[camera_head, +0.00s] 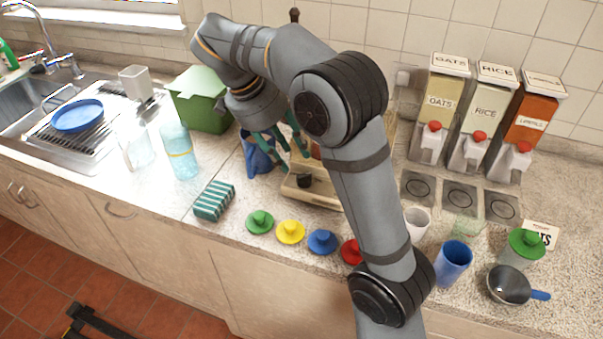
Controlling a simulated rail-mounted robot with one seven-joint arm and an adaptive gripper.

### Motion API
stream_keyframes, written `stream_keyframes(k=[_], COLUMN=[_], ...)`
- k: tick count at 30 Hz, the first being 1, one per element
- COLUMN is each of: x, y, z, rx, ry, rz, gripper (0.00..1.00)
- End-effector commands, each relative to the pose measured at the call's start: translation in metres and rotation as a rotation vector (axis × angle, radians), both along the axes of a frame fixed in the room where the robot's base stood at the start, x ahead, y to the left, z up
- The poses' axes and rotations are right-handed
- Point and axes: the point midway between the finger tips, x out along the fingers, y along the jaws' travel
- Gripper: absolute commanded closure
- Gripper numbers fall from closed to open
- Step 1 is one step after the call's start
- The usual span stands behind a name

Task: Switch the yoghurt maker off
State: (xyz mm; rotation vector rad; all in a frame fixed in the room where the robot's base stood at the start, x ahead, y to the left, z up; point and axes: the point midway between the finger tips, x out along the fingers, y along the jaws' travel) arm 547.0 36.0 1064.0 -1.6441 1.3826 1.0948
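A beige appliance with a black knob (304,180) on its front, which looks like the yoghurt maker (322,197), stands on the counter at the middle. My arm crosses in front of it and hides its right side and much of its top. My gripper (294,160), with teal fingers, points down just behind and above the knob side of the appliance. The fingers look spread apart with nothing visible between them. I cannot tell whether a finger touches the appliance.
A blue item (258,158) stands close left of my gripper, and a green box (203,98) behind it. Coloured lids (291,231) line the front edge.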

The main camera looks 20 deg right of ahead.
Motion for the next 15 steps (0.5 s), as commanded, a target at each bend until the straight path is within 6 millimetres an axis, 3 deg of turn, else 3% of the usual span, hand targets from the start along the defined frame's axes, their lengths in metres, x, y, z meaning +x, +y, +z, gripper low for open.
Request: stream_keyframes(k=[6,15], x=[0.002,0.005], y=[-0.017,-0.03], z=[-0.042,-0.075], rx=[-0.001,0.002], ry=[0.004,0.001], rz=[0.0,0.003], gripper=[0.64,0.64])
